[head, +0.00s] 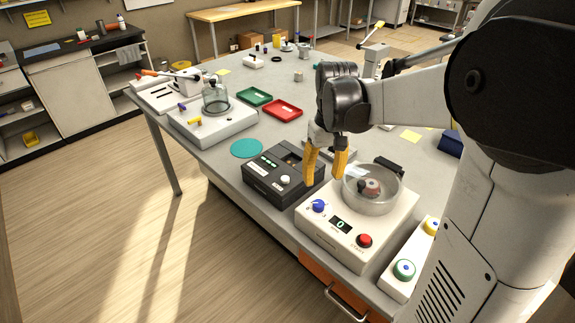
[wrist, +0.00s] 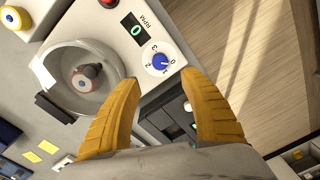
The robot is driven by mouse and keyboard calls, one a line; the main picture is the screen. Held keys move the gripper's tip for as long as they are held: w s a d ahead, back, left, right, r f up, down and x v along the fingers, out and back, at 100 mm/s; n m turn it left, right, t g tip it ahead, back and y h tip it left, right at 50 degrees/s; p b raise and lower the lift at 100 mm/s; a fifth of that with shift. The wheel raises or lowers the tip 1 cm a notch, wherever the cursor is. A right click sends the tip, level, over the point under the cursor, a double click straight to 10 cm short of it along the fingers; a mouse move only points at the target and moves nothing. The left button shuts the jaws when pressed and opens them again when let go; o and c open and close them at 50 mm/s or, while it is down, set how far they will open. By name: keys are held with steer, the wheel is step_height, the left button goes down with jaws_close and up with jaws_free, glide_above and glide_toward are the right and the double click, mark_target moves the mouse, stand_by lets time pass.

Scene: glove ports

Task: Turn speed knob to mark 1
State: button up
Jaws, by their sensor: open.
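The blue speed knob (head: 319,206) sits on the front left of a white device (head: 328,245) with a round clear bowl. In the wrist view the knob (wrist: 160,62) has a white dial with small numerals around it; its exact pointer direction is too small to tell. The display (head: 340,224) beside it reads 0. My gripper (head: 324,177) has yellow fingers pointing down, spread apart and empty, above and behind the knob. In the wrist view my gripper (wrist: 160,78) has a fingertip to either side of the knob, without visible contact.
A red button (head: 365,241) and the clear bowl (head: 372,190) are close to the knob. A dark box (head: 284,175) stands left of the device. The bench's front edge is near.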

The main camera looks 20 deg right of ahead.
mark_target(319, 203)
step_height(319, 203, down, 11)
steer(key=b, duration=0.3)
steer(key=shift+a+r+b, duration=0.15)
steer(key=shift+b, duration=0.15)
steer(key=shift+c, duration=0.2)
jaws_close()
